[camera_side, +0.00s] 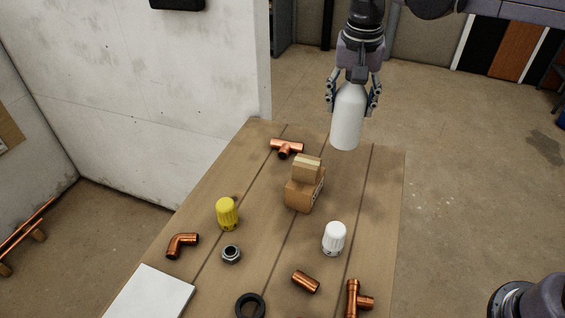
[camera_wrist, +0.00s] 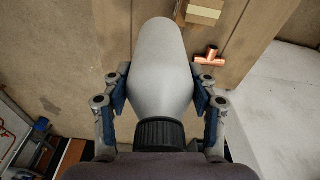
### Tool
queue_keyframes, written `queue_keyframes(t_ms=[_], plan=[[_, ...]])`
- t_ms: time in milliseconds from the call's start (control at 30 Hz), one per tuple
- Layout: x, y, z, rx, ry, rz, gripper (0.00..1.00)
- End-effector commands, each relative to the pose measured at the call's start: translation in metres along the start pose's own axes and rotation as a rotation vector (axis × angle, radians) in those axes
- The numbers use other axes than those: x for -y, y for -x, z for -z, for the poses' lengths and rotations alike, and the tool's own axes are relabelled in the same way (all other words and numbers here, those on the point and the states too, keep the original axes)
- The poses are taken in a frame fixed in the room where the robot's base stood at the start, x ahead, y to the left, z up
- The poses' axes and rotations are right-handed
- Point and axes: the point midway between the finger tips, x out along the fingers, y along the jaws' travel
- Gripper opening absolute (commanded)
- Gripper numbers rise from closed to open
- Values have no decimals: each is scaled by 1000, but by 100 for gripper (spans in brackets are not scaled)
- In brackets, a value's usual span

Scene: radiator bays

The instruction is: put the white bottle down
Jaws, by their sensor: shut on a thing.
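The white bottle (camera_side: 347,122) hangs upright in my gripper (camera_side: 353,92), above the far right part of the wooden table (camera_side: 377,190). The fingers are shut on its upper body, one on each side. In the wrist view the bottle (camera_wrist: 158,62) fills the middle, its dark cap toward the palm, and my gripper (camera_wrist: 164,92) has blue-padded fingers against its sides. The bottle's base is clear of the table in the side view; its exact height cannot be told.
Cardboard boxes (camera_side: 300,194) are stacked mid-table, with a copper tee (camera_side: 287,148) behind. The table's right strip beside the boxes is bare.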

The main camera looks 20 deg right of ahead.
Motion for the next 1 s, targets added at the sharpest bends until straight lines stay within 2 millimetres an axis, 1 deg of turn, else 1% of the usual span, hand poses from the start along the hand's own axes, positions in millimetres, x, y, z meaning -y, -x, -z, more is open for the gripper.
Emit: queue_keyframes(t_ms=[33,100,200,300,500,567,600,800,900,1000], plan=[[10,3,-22,-1,93,13,3],[19,6,-48,-2,212,30,3],[28,10,-78,-5,354,51,3],[33,13,-103,-7,466,67,3],[39,16,-138,-11,625,90,3],[40,17,-147,-12,668,97,3],[40,9,-145,-12,657,95,3],[39,-10,-147,-12,653,94,3],[40,-23,-148,-12,652,94,3],[40,-30,-149,-12,651,94,3]])
